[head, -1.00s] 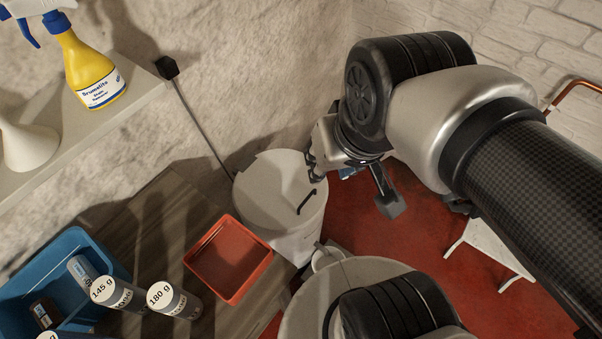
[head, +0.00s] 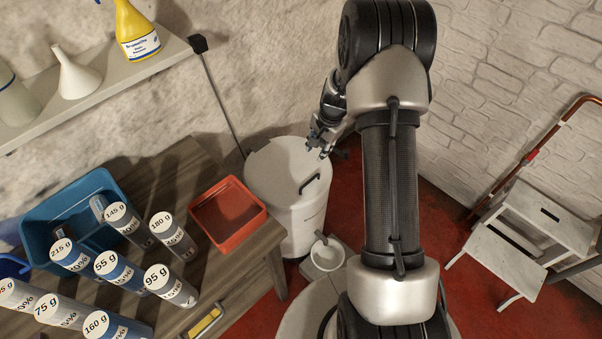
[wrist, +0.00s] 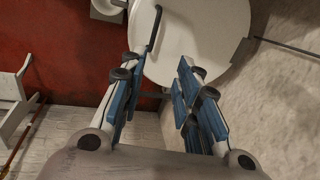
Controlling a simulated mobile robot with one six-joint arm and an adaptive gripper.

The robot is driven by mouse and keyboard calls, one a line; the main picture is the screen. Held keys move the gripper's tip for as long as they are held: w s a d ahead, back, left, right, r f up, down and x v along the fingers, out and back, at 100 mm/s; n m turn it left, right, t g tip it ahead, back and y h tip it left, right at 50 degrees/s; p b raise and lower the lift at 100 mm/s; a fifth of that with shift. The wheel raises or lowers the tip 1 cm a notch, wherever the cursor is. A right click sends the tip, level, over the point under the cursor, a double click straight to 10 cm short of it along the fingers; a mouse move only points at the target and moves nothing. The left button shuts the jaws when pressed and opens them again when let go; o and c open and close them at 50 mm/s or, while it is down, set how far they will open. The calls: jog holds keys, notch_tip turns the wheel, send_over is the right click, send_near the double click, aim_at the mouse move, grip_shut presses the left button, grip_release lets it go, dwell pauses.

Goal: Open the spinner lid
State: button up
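The spinner (head: 308,228) is a white upright drum standing on the floor between the wooden table and my arm. Its round white lid (head: 275,172) lies flat on top and looks closed. A dark bar handle (head: 310,184) sits near the lid's right edge; the handle (wrist: 154,30) also shows in the wrist view, past the left finger's tip. My gripper (head: 318,146) is at the lid's far right edge, beyond the handle. In the wrist view my gripper (wrist: 157,66) is open and empty, its blue-padded fingers apart with the lid (wrist: 200,35) beyond them. The head view does not show whether it touches the lid.
A red tray (head: 228,213), a blue crate (head: 40,225) and several labelled bottles are on the wooden table (head: 185,160), left of the spinner. A small white bowl (head: 327,255) is by the spinner's base. A white step stool (head: 530,240) stands right. A wall is behind.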

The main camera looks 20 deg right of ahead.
aim_at(310, 180)
jog(key=shift+m, duration=0.3)
jog(key=b+x, duration=0.1)
jog(key=x, duration=0.5)
jog(key=b+x, duration=0.2)
jog(key=x, duration=0.5)
jog(key=s+b+x, duration=0.1)
jog(key=x, duration=0.6)
jog(key=shift+d+f+b, duration=0.25)
jog(key=shift+d+b, duration=0.05)
jog(key=shift+c, duration=0.5)
grip_shut()
